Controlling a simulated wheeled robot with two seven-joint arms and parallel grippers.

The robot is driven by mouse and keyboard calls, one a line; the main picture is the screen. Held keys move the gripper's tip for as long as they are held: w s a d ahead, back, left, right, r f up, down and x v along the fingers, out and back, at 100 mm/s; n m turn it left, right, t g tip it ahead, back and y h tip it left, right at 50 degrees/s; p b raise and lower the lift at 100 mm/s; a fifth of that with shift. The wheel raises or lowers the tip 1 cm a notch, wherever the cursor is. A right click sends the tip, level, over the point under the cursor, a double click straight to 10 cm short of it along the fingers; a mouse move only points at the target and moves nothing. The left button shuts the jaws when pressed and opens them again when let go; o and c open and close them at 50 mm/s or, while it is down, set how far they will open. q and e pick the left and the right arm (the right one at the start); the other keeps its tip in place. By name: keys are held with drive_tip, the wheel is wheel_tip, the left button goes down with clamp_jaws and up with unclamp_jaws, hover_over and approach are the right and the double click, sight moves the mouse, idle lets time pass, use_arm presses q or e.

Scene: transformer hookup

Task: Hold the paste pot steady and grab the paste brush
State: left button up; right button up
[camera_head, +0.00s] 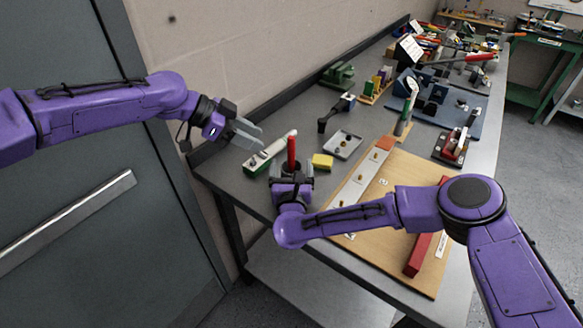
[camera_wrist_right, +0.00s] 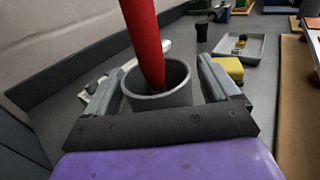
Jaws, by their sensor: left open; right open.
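The paste brush (camera_wrist_right: 146,45) has a thick red handle and stands, slightly tilted, in the paste pot; in the head view its handle (camera_head: 291,150) rises above my right gripper. The paste pot (camera_wrist_right: 158,98) is a round grey cup on the bench, and the brush's lower end is hidden inside it. My right gripper (camera_wrist_right: 168,85) is open, with one finger on each side of the pot; I cannot tell whether they touch it. My left gripper (camera_head: 257,141) is open and empty, up and to the left of the brush handle.
A green-and-white item (camera_head: 264,157) lies left of the pot. A yellow block (camera_head: 322,161) and a grey tray (camera_head: 343,145) with small parts are to its right. A wooden board (camera_head: 392,190) with a red bar (camera_head: 417,256) lies near the bench's front. The wall runs behind the bench.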

drive_tip(key=shift+w, duration=0.25)
drive_tip(key=shift+c, duration=0.4)
drive_tip(key=c, duration=1.1)
